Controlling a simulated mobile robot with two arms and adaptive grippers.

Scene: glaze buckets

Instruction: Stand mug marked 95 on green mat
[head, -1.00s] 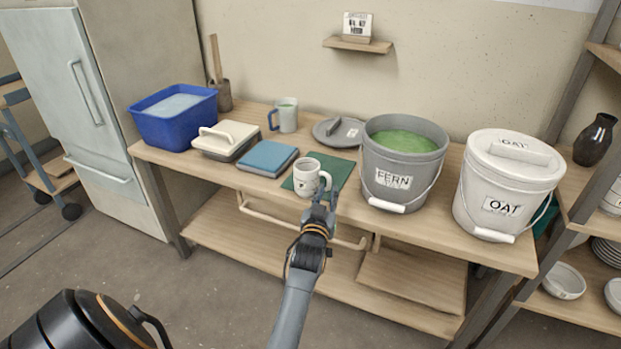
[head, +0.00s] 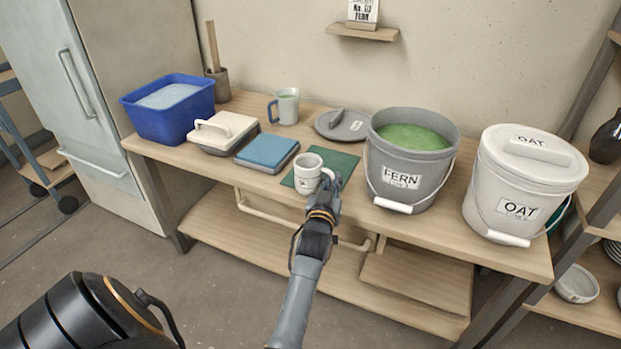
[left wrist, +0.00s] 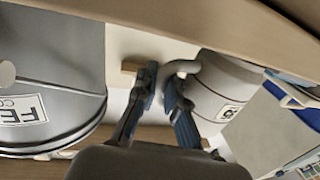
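A white mug (head: 308,172) stands upright, or is held just above, the front left part of the green mat (head: 347,163); I cannot tell if its base touches. Its mark is too small to read. My left gripper (head: 331,183) is at the mug's right side with its fingers close together around the handle. In the left wrist view the left gripper (left wrist: 161,82) has the handle between its fingertips, and the mug (left wrist: 222,90) shows a small label. My right gripper is not in view.
A grey FERN bucket (head: 408,165) stands right of the mat, with a white OAT bucket (head: 518,190) beyond. A blue-topped box (head: 267,150) is left of the mat.

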